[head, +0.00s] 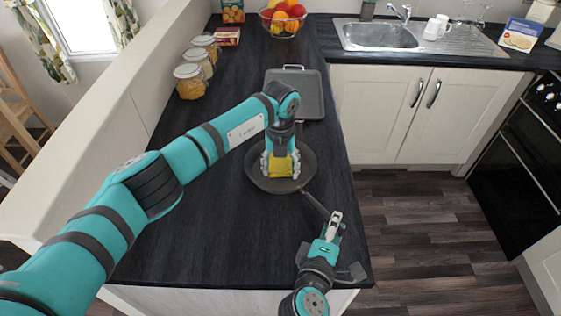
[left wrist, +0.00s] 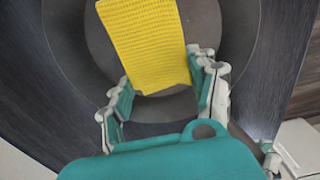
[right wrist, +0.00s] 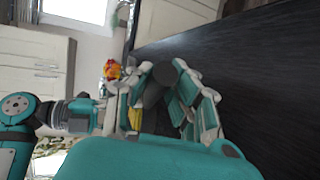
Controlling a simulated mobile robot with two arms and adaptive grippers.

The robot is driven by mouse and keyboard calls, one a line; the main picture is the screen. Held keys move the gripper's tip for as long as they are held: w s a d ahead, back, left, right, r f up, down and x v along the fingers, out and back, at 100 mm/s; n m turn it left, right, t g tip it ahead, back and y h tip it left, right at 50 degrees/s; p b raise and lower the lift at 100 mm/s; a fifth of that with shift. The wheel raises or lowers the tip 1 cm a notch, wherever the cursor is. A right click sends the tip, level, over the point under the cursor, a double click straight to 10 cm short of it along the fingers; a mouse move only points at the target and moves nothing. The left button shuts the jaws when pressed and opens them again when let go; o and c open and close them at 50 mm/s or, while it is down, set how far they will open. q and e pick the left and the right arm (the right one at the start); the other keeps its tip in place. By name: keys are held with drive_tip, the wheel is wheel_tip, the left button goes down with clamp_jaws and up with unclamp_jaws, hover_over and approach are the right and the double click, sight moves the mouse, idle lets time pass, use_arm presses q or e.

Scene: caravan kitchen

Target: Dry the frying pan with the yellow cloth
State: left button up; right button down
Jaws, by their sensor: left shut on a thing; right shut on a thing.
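The dark frying pan (head: 258,183) sits on the black worktop, with its handle (head: 316,206) pointing toward the lower right. My left gripper (head: 281,166) is over the pan, shut on the yellow cloth (head: 281,168). In the left wrist view the cloth (left wrist: 147,42) spreads flat from between the fingers, over the pan's inside (left wrist: 212,25). Whether it touches the pan's bottom I cannot tell. My right gripper (head: 335,217) is at the handle near the worktop's edge. In the right wrist view its fingers (right wrist: 172,95) are closed around the dark handle (right wrist: 158,83).
A grey rectangular tray (head: 312,96) lies just behind the pan. Glass jars (head: 190,81) stand along the left wall, and a fruit bowl (head: 283,22) at the back. The sink (head: 378,36) is at back right. The worktop left of the pan is clear.

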use_arm(q)
drive_tip(key=shift+f, duration=0.95)
idle(0.5)
drive_tip(key=shift+s+d, duration=0.1)
